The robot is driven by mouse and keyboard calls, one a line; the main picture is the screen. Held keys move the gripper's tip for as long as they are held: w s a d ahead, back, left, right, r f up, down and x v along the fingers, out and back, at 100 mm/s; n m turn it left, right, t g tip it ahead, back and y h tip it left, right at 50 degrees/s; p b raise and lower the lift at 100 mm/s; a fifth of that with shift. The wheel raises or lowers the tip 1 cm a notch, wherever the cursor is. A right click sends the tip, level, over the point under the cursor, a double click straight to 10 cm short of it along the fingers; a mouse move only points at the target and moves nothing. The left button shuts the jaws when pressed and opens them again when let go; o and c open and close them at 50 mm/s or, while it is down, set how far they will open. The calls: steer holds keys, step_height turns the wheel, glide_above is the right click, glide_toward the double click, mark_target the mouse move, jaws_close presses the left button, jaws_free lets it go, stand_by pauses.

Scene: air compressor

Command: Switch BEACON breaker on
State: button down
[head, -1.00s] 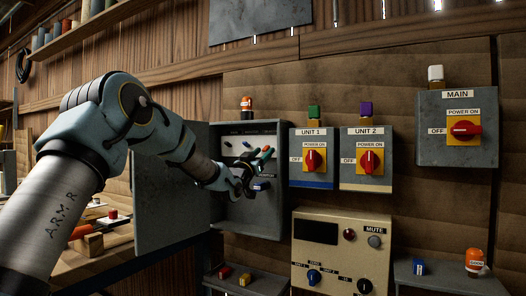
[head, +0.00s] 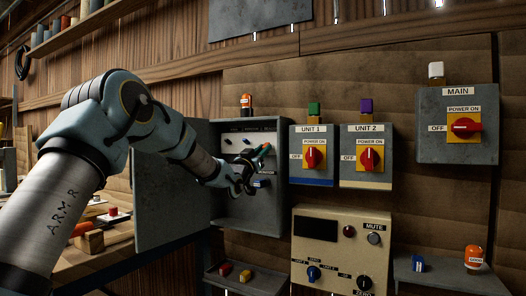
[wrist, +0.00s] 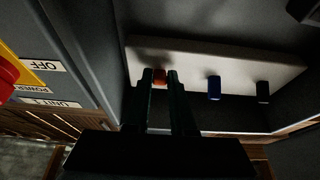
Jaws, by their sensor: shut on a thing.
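The open grey breaker box (head: 255,213) holds a pale panel (head: 262,137) with a row of small switches. Its labels are too small to read, so I cannot tell which is marked BEACON. My gripper (head: 263,155) reaches into the box at the panel's right part. In the wrist view my gripper (wrist: 160,80) is shut on an orange-red switch (wrist: 160,76), with one dark finger on each side. A blue switch (wrist: 214,88) and a black switch (wrist: 263,92) stand beside it, apart from the fingers. The held switch is mostly hidden in the head view.
The box door (head: 165,195) hangs open on the left. The UNIT 1 box (head: 313,170), UNIT 2 box (head: 366,172) and MAIN box (head: 458,125) are to the right. A beige MUTE panel (head: 340,250) is below.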

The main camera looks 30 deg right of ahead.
mark_target(266, 143)
steer(key=shift+r, duration=0.15)
steer(key=r+g+y+p, duration=0.1)
steer(key=y+p, duration=0.1)
steer(key=p, duration=0.1)
steer(key=shift+s+a+r+p, duration=0.1)
steer(key=shift+a+r+p, duration=0.1)
steer(key=shift+p, duration=0.2)
steer(key=y+p, duration=0.1)
steer(key=p, duration=0.2)
steer(key=r+g+y+p, duration=0.1)
steer(key=y+p, duration=0.1)
steer(key=p, duration=0.2)
steer(key=shift+r+g+p, duration=0.2)
steer(key=shift+g+p, duration=0.1)
steer(key=y+p, duration=0.1)
steer(key=p, duration=0.3)
steer(key=r+g+y+p, duration=0.1)
steer(key=p, duration=0.3)
steer(key=shift+g+y, duration=0.3)
steer(key=p, duration=0.2)
steer(key=shift+d+y+p, duration=0.1)
steer(key=shift+y+p, duration=0.2)
steer(key=shift+p, duration=0.1)
steer(key=shift+g+y+p, duration=0.3)
steer(key=shift+p, duration=0.6)
steer(key=shift+f+p, duration=0.15)
steer(key=shift+p, duration=0.45)
